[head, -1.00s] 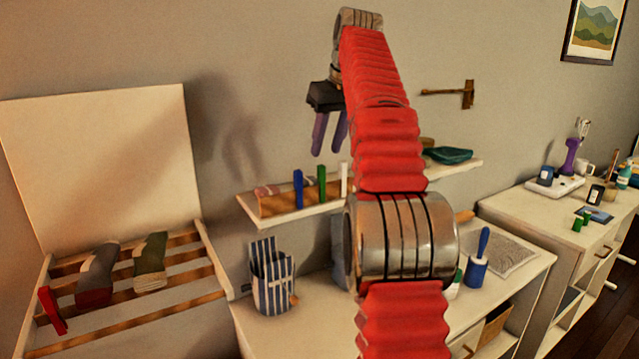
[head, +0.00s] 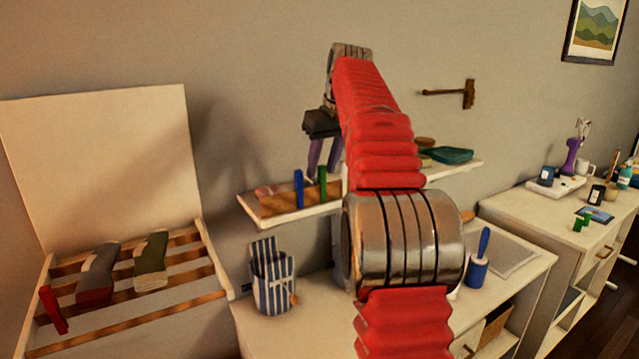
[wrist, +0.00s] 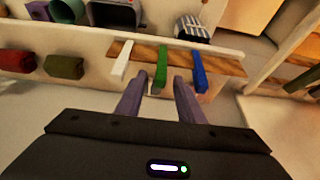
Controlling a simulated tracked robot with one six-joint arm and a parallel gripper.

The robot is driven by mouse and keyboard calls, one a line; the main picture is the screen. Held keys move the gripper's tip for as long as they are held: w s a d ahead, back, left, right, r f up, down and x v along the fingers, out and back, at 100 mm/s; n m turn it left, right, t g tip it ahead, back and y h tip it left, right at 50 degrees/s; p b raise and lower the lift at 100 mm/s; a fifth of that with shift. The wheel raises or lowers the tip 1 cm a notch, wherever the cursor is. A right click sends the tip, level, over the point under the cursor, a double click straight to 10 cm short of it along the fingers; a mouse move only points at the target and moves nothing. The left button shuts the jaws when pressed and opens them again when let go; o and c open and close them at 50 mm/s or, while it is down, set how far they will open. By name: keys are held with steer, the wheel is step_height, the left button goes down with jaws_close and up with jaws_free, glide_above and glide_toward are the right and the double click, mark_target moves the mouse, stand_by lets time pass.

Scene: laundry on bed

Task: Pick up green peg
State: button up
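In the head view, the blue peg (head: 298,188) is left of the green one, and my arm hides the white peg. My gripper (head: 323,172) is open, with two purple fingers reaching down just above the shelf. In the wrist view my gripper (wrist: 158,82) has its fingertips on either side of the green peg's near end. I cannot tell whether they touch it.
The wall shelf (head: 310,214) juts out above a white desk (head: 330,318). A striped pouch (head: 272,280) and a blue-handled roller (head: 478,262) stand on the desk. A slatted rack (head: 125,322) holds cloth rolls at left.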

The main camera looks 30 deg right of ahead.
mark_target(319, 180)
steer(key=shift+x, duration=2.6)
steer(key=shift+s, duration=0.15)
steer(key=shift+c, duration=0.3)
jaws_close()
